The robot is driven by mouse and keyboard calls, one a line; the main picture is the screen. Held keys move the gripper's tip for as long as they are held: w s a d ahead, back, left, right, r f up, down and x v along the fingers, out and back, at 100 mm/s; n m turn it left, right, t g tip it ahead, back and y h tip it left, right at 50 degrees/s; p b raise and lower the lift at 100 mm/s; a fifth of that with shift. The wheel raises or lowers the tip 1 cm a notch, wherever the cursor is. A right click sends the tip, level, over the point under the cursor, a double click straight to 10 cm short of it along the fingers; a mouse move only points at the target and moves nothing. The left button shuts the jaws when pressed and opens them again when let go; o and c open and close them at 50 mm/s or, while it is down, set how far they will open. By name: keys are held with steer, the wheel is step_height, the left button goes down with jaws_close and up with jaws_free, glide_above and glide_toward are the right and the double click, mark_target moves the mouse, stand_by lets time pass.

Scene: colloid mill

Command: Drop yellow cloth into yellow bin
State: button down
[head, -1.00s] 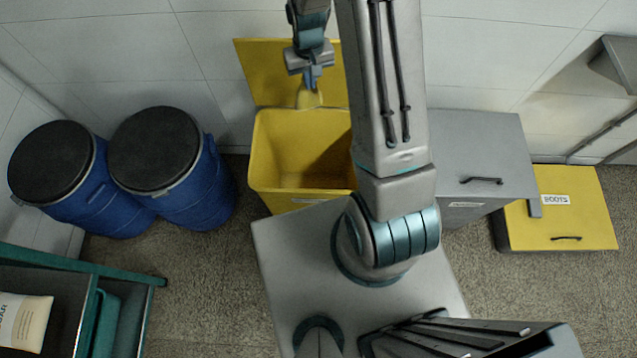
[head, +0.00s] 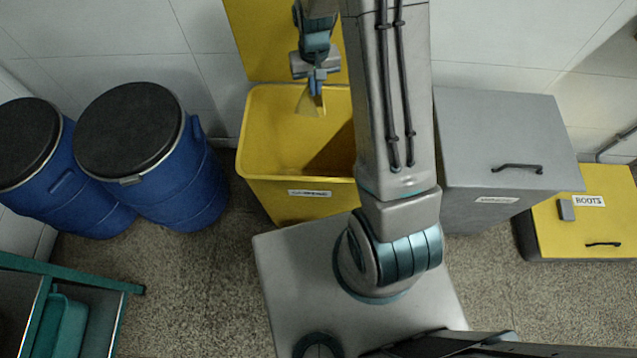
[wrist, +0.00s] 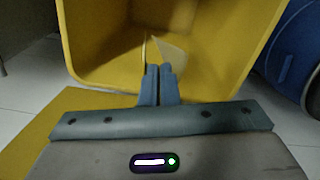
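The yellow bin (head: 262,150) stands open against the wall, its yellow lid (head: 265,40) raised behind it. My gripper (head: 316,90) is over the back part of the bin opening. Its fingers are close together on a small pale yellow cloth (head: 308,103), which hangs below the fingertips. In the wrist view, my gripper (wrist: 159,70) points into the bin (wrist: 95,40), and the cloth (wrist: 165,52) shows at the fingertips against the bin's inside. The cloth's upper part is hidden between the fingers.
Two blue drums (head: 150,160) with black lids stand left of the bin. A closed grey bin (head: 505,140) stands to the right, beyond my arm, and a yellow box labelled boots (head: 590,225) is farther right. A teal-framed cart (head: 60,270) is at lower left.

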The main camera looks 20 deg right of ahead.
step_height(320, 180, down, 16)
steer(key=b, duration=1.4)
steer(key=shift+b, duration=0.4)
steer(key=shift+w, duration=0.1)
steer(key=shift+c, duration=1.4)
jaws_free()
step_height(320, 180, up, 6)
steer(key=p, duration=0.4)
steer(key=shift+f, duration=0.25)
